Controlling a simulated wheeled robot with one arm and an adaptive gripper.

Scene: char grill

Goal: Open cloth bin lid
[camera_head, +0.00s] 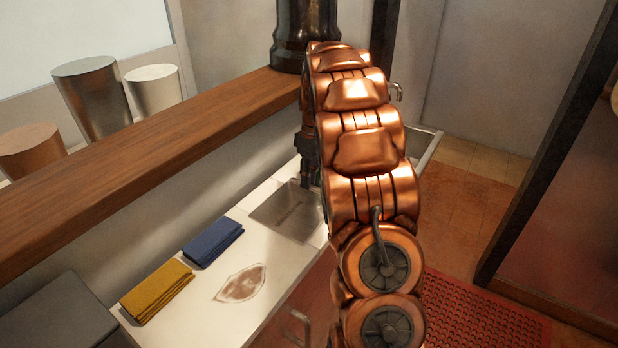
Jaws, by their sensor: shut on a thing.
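The cloth bin lid (285,211) looks like a flat grey square panel in the white counter, left of my copper arm. It appears to lie about level with the counter, and its right part is hidden behind my arm. My gripper (308,180), dark and small, points down at the lid's far edge. It is shut on what seems to be the lid's edge or handle. The exact grip is hidden by its small size and my arm.
A blue folded cloth (213,242) and a yellow folded cloth (157,291) lie on the counter, near a brown stain (240,283). A wooden ledge (150,150) runs behind, bearing a dark cylinder (290,45). A red mat (480,315) covers floor at right.

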